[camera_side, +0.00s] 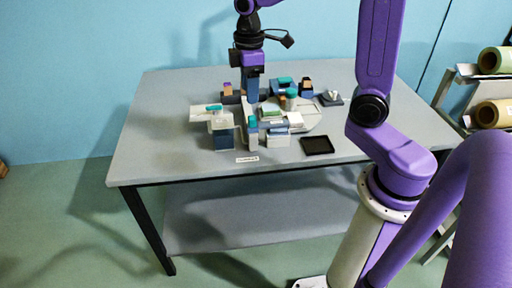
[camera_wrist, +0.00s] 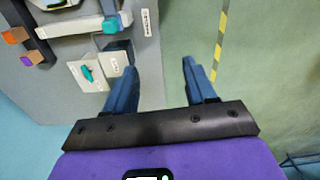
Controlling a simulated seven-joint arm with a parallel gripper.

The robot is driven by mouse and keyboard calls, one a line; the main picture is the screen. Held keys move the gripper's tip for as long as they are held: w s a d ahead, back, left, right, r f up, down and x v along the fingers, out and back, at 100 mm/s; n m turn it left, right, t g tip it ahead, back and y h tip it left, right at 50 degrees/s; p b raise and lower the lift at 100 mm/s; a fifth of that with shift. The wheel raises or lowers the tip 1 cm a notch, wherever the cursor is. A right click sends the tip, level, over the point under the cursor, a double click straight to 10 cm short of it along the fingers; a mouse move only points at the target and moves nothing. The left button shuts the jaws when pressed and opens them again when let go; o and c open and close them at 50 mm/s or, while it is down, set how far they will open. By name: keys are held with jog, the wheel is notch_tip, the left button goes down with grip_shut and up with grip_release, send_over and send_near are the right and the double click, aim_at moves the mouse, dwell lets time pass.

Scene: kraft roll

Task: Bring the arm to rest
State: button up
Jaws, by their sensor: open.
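My gripper (camera_side: 252,98) is purple with blue fingers and points down over the cluttered middle of the grey table (camera_side: 160,150) in the side view. In the wrist view my gripper (camera_wrist: 157,62) shows two blue fingers spread apart, with nothing between them. Below and between the fingertips lie the table's edge and the green floor. I cannot tell from the side view how high the fingertips are above the items.
White and blue boxes with teal parts (camera_side: 222,135) crowd the table's middle. A black tray (camera_side: 317,145) lies at their right and a white label (camera_side: 247,160) in front. The table's left part is bare. A rack with rolls (camera_side: 492,113) stands at the right.

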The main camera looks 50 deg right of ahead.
jog(key=s+a+f+n, duration=0.1)
jog(key=s+a, duration=0.1)
jog(key=s, duration=0.9)
jog(key=s+a+f+n, duration=0.1)
jog(key=s+a, duration=0.1)
jog(key=s, duration=1)
jog(key=shift+a+n, duration=0.3)
jog(key=shift+a, duration=0.05)
jog(key=shift+s+f, duration=0.1)
